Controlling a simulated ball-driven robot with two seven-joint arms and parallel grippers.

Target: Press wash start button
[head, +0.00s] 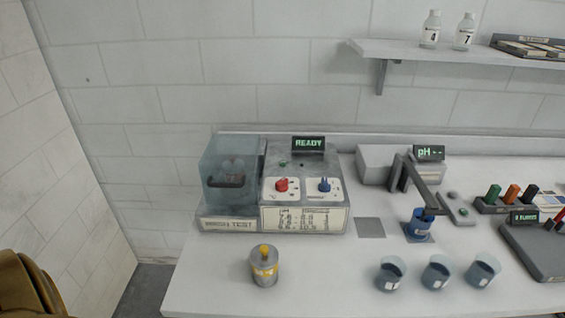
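The washer stands at the left of the bench in the head view, with a grey control panel (334,187) and a clear bluish chamber cover (222,155) with a dark handle. Its display (308,143) reads READY. A small green button (283,163) sits on the panel left of and below the display; its label is too small to read. Below it are a red knob (282,184) and a blue knob (324,184) on white plates. The chamber cover looks closed, with blurred round shapes behind it. Neither of my grippers is in view.
A grey canister with a yellow top (264,266) stands in front of the washer. Several dark cups, including one cup (391,273), line the front right. A pH meter (429,153) with an arm over a blue cup (419,222) stands right. The bench between canister and cups is clear.

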